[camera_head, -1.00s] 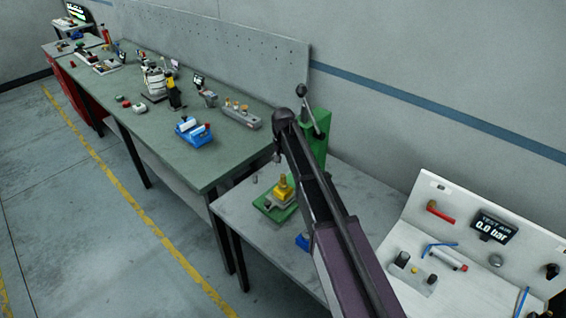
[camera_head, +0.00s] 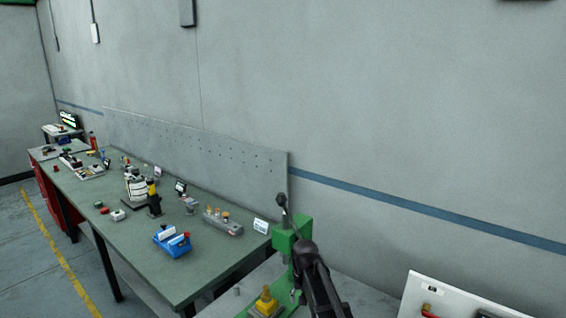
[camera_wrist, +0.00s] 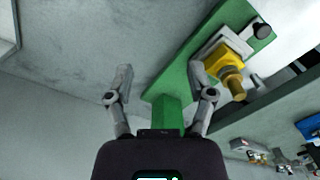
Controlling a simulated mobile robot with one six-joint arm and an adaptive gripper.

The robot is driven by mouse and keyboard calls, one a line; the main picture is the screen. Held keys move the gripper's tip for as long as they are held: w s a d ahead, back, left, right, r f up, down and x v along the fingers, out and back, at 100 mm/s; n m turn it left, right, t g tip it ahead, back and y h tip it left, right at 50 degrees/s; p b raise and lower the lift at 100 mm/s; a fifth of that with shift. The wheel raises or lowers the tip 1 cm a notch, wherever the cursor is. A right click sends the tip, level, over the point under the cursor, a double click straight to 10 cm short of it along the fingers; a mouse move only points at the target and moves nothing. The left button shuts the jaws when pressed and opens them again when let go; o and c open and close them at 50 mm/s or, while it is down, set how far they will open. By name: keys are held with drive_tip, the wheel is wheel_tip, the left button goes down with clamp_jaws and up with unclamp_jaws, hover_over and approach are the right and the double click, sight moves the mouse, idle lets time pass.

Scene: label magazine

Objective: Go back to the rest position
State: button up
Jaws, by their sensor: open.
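My gripper (camera_wrist: 160,85) is open in the wrist view, its two grey fingers spread apart with nothing held between them. Behind the fingers is the green press (camera_wrist: 175,105), with a yellow fixture (camera_wrist: 228,62) on its base beside the right finger. In the head view my dark arm stands at the lower right, in front of the green press (camera_head: 286,240). The yellow fixture also shows there (camera_head: 266,303), low in the picture. The gripper's fingers cannot be made out in the head view.
A long green workbench (camera_head: 150,280) runs to the back left, holding a blue tray (camera_head: 172,241), a grey block with brass parts (camera_head: 222,222) and several small items. A white panel (camera_head: 450,300) stands at the lower right. A pegboard (camera_head: 200,150) lines the wall.

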drive_tip(key=s+d+f, duration=0.1)
drive_tip(key=s+d, duration=0.4)
drive_tip(key=s, duration=0.2)
drive_tip(key=s+d+b, duration=0.1)
drive_tip(key=s+d, duration=0.5)
drive_tip(key=s, duration=0.2)
drive_tip(key=shift+s+f+n, duration=0.3)
drive_tip(key=shift+f, duration=0.05)
drive_tip(key=shift+a, duration=0.1)
